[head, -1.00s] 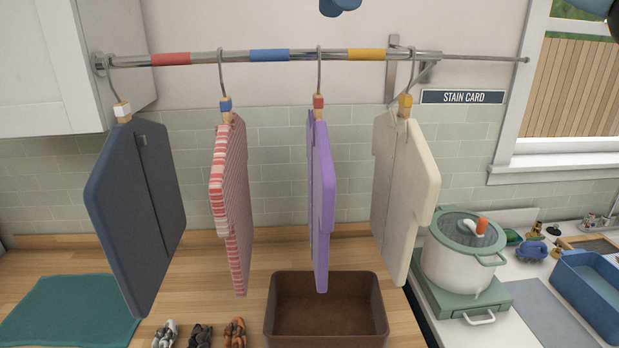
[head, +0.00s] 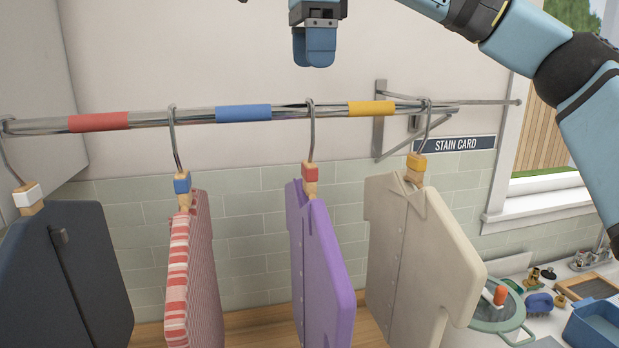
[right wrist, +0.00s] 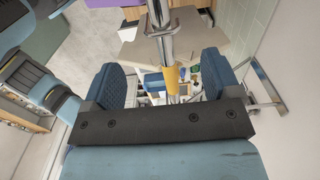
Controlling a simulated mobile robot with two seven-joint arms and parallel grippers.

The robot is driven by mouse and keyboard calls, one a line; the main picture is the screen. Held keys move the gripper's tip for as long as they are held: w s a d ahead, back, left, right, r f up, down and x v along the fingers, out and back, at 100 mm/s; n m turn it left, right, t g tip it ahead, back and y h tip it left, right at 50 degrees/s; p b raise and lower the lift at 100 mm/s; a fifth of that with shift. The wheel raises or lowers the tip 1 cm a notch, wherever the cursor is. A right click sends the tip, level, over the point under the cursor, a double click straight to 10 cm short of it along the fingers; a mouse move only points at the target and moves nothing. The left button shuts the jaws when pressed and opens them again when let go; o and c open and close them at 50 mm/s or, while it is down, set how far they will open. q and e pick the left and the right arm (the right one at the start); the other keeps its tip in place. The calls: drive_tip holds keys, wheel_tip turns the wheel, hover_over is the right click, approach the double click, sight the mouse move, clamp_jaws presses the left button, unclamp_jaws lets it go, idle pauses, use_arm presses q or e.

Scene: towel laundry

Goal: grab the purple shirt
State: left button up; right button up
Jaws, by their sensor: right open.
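The purple shirt (head: 322,270) hangs from the metal rail (head: 200,120) on a hook hanger with a red block (head: 311,174), third from the left. Its lower edge is cut off in the head view. My right gripper (head: 314,55) is above the rail, over the purple shirt's hanger and apart from it. In the right wrist view its two blue fingers (right wrist: 160,85) are spread with nothing held, and the rail with a yellow band (right wrist: 171,78) shows beyond them. A strip of purple cloth (right wrist: 105,3) shows at the top edge. My left gripper is not in view.
A dark shirt (head: 65,280) and a red-striped shirt (head: 195,280) hang to the left; a cream shirt (head: 415,260) hangs close on the right. A wall bracket (head: 380,120) supports the rail.

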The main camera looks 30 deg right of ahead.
sight(310, 107)
drive_tip(key=f, duration=0.2)
drive_tip(key=shift+w+f, duration=0.4)
drive_tip(key=shift+f, duration=0.15)
drive_tip(key=shift+s+a+f, duration=0.1)
drive_tip(key=shift+s+f, duration=0.15)
drive_tip(key=shift+f, duration=0.25)
wheel_tip(310, 107, down, 3)
drive_tip(key=shift+f, duration=0.15)
drive_tip(key=shift+w+f, duration=0.15)
drive_tip(key=shift+f, duration=0.25)
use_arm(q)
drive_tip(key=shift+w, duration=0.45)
use_arm(e)
drive_tip(key=shift+s, duration=0.2)
drive_tip(key=shift+c, duration=1.1)
drive_tip(key=shift+w, duration=0.1)
drive_tip(key=c, duration=1.2)
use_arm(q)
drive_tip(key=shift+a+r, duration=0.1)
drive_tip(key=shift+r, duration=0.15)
